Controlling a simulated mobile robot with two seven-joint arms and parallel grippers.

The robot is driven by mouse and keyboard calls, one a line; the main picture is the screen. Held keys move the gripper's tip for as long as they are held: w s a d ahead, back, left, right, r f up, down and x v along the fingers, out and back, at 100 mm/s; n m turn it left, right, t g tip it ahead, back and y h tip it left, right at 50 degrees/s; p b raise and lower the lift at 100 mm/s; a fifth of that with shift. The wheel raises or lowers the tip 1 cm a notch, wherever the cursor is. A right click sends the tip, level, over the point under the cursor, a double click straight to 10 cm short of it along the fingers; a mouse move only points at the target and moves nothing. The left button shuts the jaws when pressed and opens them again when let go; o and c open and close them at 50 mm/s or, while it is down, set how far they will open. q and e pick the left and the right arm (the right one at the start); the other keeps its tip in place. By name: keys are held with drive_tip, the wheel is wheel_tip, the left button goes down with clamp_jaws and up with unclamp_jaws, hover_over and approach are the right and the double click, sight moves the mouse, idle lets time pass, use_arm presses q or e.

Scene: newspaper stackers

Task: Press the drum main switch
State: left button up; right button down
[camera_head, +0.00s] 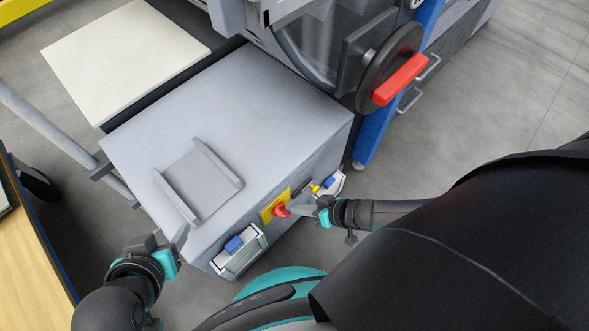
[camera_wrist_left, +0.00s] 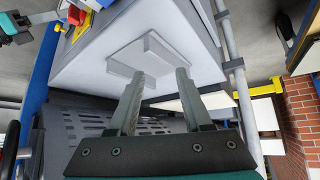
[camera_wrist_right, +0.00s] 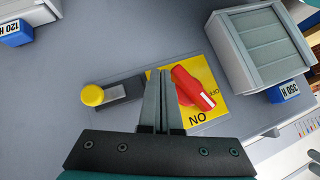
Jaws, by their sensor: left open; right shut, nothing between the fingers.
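A red rotary switch knob (camera_head: 281,210) sits on a yellow plate on the front of a grey cabinet (camera_head: 228,123). In the right wrist view the red knob (camera_wrist_right: 195,86) is turned at a slant, with ON and OFF lettering beside it. A yellow round button (camera_wrist_right: 93,95) on a dark bar is left of the plate there. My right gripper (camera_wrist_right: 162,72) is shut and empty, its fingertips over the plate, close beside the red knob; I cannot tell whether they touch. My left gripper (camera_wrist_left: 158,76) is open and empty by the cabinet's left front corner.
Bins with blue labels, such as the grey one (camera_wrist_right: 262,50), flank the switch plate. A bracket (camera_head: 199,180) stands up from the cabinet top. A black handwheel with a red handle (camera_head: 400,80) is behind. A wooden table (camera_head: 25,260) is at the left.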

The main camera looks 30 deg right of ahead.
use_arm(q)
drive_tip(key=shift+w+d+t, duration=0.3)
drive_tip(key=shift+w+d, duration=0.05)
drive_tip(key=shift+d, duration=0.1)
drive_tip(key=shift+w, duration=0.2)
drive_tip(key=shift+w+d+r+t+h, duration=0.1)
drive_tip(key=shift+d+t+h, duration=0.2)
drive_tip(key=shift+d+h, duration=0.1)
drive_tip(key=shift+s+f, duration=0.2)
idle(0.4)
